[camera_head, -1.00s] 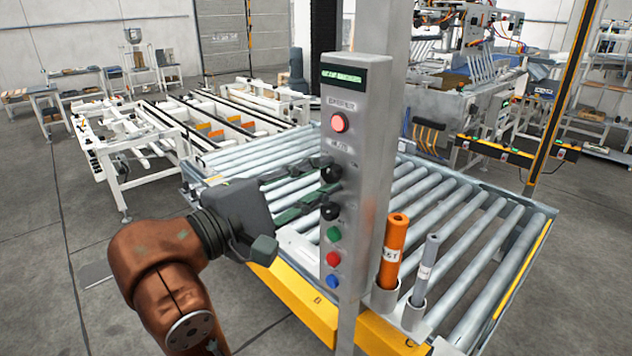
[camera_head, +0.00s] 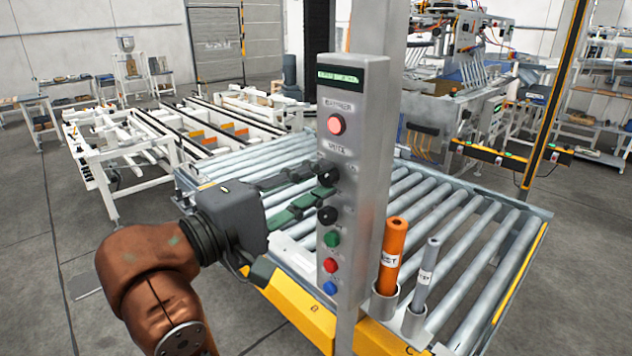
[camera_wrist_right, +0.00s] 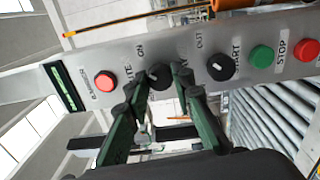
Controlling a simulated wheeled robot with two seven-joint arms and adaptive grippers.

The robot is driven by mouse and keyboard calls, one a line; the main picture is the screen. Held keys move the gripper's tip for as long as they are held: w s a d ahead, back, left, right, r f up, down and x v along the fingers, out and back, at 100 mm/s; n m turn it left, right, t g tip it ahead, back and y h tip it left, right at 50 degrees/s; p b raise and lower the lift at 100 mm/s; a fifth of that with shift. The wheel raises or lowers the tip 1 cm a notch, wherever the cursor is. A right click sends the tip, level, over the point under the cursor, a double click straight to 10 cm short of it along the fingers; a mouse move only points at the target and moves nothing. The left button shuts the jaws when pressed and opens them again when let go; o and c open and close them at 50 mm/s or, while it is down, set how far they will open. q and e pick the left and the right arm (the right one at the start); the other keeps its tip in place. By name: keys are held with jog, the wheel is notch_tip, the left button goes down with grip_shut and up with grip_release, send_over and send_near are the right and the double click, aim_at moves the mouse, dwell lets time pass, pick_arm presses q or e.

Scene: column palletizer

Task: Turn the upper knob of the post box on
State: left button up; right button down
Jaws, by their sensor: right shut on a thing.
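The post box (camera_head: 350,120) is a tall grey panel on a post, with a small display at its top. Its upper knob (camera_head: 327,173) is black and sits below the red lit button. My right gripper (camera_head: 318,182) has its green fingers at this knob. In the right wrist view the upper knob (camera_wrist_right: 159,77) sits between the two fingertips (camera_wrist_right: 160,80), which are closed on its sides. The "ON" label is beside it; the knob's exact angle is hard to read. The lower black knob (camera_head: 327,215) is free. My left gripper is not in view.
Below the knobs are a green button (camera_head: 332,239), a red button (camera_head: 330,265) and a blue button (camera_head: 330,288). A roller conveyor (camera_head: 470,240) lies behind the post. An orange tube (camera_head: 391,255) and a grey tube (camera_head: 426,270) stand in holders to its right.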

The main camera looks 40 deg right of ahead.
jog(key=c, duration=1.7)
grip_release()
jog(key=shift+o, duration=0.2)
jog(key=s+a, duration=0.1)
jog(key=a, duration=1.1)
jog(key=shift+f, duration=0.2)
